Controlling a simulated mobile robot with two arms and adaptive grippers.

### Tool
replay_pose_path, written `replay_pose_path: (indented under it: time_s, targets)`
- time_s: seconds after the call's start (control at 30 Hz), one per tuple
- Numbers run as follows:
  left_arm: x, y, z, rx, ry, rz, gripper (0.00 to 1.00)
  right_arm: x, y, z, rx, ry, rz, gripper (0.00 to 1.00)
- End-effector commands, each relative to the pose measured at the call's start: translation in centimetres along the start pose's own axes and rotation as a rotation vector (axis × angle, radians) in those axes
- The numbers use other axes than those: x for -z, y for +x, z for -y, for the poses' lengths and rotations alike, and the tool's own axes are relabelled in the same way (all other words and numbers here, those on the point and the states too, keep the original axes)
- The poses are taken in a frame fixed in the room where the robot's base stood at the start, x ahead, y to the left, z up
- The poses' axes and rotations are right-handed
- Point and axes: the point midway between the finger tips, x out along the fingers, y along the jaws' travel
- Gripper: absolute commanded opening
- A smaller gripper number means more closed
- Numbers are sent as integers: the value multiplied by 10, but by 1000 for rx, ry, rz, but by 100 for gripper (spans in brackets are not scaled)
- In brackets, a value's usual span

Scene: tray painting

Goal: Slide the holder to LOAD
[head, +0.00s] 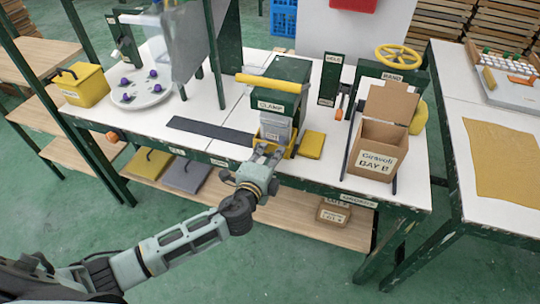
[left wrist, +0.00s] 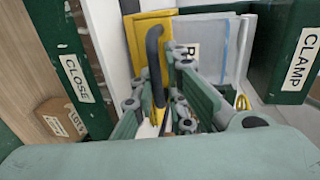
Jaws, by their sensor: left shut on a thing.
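The holder, a yellow frame with a black upright handle (left wrist: 153,65), stands at the front of the bench below the green CLAMP press (head: 278,85). Its yellow edge (head: 290,153) shows in the head view, with a grey-white bag-like piece (head: 275,128) in it. My left gripper (head: 264,155) reaches in from the front and is shut on the handle. In the left wrist view its fingers (left wrist: 165,112) are around the handle's lower part, which they partly hide. A dark rail strip (head: 208,131) runs left from the holder. I cannot read a LOAD label. My right gripper is not in view.
A yellow block (head: 311,144) lies right of the holder, then an open cardboard box (head: 377,145). A round plate with purple pieces (head: 141,90) stands at the left. The strip left of the holder is clear. A CLOSE label (left wrist: 77,78) is on the front edge.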

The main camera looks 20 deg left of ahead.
Motion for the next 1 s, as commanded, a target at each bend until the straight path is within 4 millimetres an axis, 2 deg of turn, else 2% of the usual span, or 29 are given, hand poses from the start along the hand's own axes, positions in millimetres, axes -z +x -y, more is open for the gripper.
replay_pose_path:
  time_s: [0.03, 0.27, 0.37, 0.8, 1.0]
  targets:
    - [0, -2, -9, -15, 7, 0, 0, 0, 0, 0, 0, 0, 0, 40]
    - [-14, -2, -11, -18, 11, 3, 0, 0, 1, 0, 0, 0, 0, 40]
    - [-30, -2, -11, -19, 12, 4, 0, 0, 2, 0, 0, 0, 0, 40]
    - [-124, -2, -12, -20, 11, 4, 0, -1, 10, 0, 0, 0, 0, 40]
    - [-152, -2, -11, -19, 10, 3, 0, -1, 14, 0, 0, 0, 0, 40]
